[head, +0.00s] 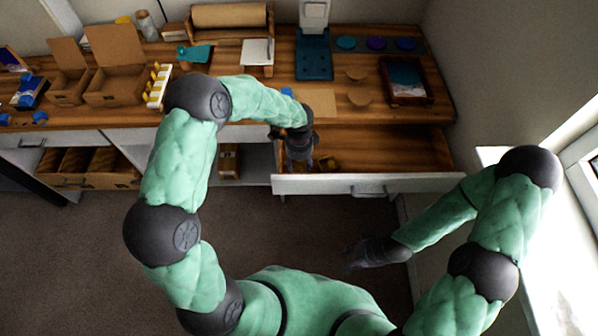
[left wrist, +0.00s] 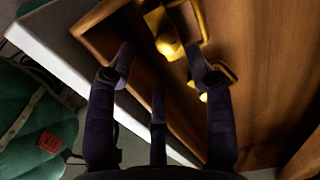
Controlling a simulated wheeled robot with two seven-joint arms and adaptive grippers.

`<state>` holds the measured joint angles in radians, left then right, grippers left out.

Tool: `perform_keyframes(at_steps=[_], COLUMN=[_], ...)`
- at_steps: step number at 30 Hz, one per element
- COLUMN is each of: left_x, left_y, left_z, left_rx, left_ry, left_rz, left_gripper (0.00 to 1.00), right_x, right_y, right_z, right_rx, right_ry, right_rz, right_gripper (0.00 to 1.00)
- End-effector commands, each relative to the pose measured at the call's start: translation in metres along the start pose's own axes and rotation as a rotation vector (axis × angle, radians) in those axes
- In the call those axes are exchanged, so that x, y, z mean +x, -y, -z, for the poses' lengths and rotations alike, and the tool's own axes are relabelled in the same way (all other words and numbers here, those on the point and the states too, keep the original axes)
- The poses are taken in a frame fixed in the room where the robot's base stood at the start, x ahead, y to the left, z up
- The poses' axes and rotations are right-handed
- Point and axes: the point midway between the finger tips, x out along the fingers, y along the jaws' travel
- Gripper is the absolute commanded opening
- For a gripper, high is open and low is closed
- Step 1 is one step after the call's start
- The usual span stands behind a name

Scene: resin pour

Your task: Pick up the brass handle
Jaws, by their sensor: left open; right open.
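Brass-yellow hardware lies in the open wooden drawer (head: 390,150). In the left wrist view I see a brass handle (left wrist: 168,44) with a rounded knob on a plate, and a second brass piece (left wrist: 228,72) partly hidden behind a finger. They show small and dark in the head view (head: 328,163). My left gripper (head: 300,163) is over the drawer's left part, pointing down. In the wrist view its spread fingers (left wrist: 160,62) are open and empty, with the knobbed handle just beyond the fingertips. My right gripper (head: 358,254) is open and empty, low in front of the drawer.
The drawer's white front (head: 320,184) and side wall stand close to my left gripper. The wooden counter (head: 440,112) above holds cardboard boxes (head: 115,65), a teal stand (head: 314,66) and a dark tray (head: 405,80). The drawer's right part looks clear.

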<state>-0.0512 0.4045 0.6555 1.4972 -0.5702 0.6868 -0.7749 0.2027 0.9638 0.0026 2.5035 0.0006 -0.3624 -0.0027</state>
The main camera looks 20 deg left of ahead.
Motion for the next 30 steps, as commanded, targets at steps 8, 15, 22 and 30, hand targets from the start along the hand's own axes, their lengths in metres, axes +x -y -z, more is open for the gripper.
perform_keyframes(at_steps=[8, 15, 22, 30], left_x=[0.021, 0.056, 0.061, 0.060], left_y=[0.002, 0.003, 0.004, 0.004], left_z=[-0.001, -0.002, -0.002, -0.001], left_rx=[0.000, 0.001, 0.000, 0.000], left_ry=[0.000, 0.000, 0.000, 0.000], left_rz=[0.000, -0.001, 0.001, 0.001], left_gripper=[0.53, 0.53, 0.53, 0.00], right_x=[0.010, 0.027, 0.028, 0.028], right_y=[-0.004, -0.010, -0.010, -0.010], right_z=[0.001, 0.001, 0.001, 0.001], right_rx=[0.000, 0.000, 0.000, 0.000], right_ry=[-0.001, 0.000, 0.000, -0.001], right_rz=[0.000, 0.000, 0.000, 0.000], right_gripper=[0.43, 0.43, 0.43, 0.43])
